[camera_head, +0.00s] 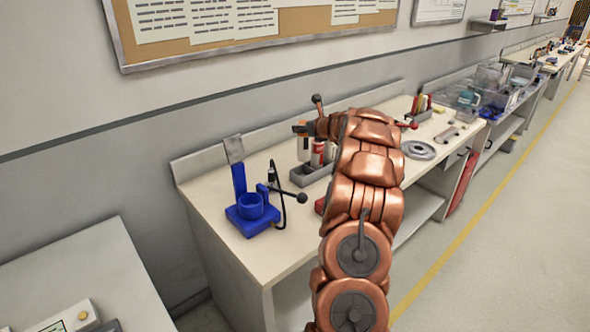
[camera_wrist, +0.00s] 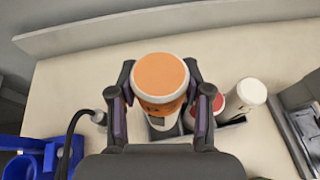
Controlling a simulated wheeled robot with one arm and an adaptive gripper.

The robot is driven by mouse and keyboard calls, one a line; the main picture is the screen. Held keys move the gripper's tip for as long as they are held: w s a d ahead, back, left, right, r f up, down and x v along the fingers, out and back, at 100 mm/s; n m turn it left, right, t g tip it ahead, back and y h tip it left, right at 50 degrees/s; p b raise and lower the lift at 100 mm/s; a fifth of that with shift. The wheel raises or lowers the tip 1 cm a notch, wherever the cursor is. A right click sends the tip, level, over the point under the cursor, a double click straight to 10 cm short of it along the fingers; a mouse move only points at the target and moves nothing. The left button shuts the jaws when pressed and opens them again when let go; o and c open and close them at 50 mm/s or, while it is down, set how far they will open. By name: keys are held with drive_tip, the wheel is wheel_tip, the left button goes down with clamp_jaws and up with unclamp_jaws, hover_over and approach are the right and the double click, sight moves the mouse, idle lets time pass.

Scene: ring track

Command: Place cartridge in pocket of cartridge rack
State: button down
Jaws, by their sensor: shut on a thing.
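A cartridge with an orange top and white collar (camera_wrist: 160,74) is held between the two fingers of my gripper (camera_wrist: 160,82). The fingers press its sides, and its lower end is mostly hidden. The grey cartridge rack (camera_head: 314,177) stands on the workbench, partly behind my arm. In the wrist view the rack (camera_wrist: 234,126) shows below and right of the held cartridge. A red cartridge (camera_wrist: 218,103) and a white cartridge (camera_wrist: 245,95) stand at its right. The held cartridge appears above the rack's left part; I cannot tell whether it touches.
A blue fixture (camera_head: 252,210) with a round cup and black cable stands on the bench left of the rack. A grey round plate (camera_head: 419,150) lies farther right. The bench front (camera_head: 262,262) is mostly clear. A wall rises behind.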

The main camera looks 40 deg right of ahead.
sight(307, 151)
wheel_tip(307, 151, down, 6)
drive_tip(key=shift+w+a+r, duration=0.1)
drive_tip(key=shift+w, duration=0.05)
drive_tip(key=shift+f, duration=2)
drive_tip(key=c, duration=0.8)
unclamp_jaws()
drive_tip(key=shift+b+v, duration=1.5)
drive_tip(key=shift+v, duration=4.65)
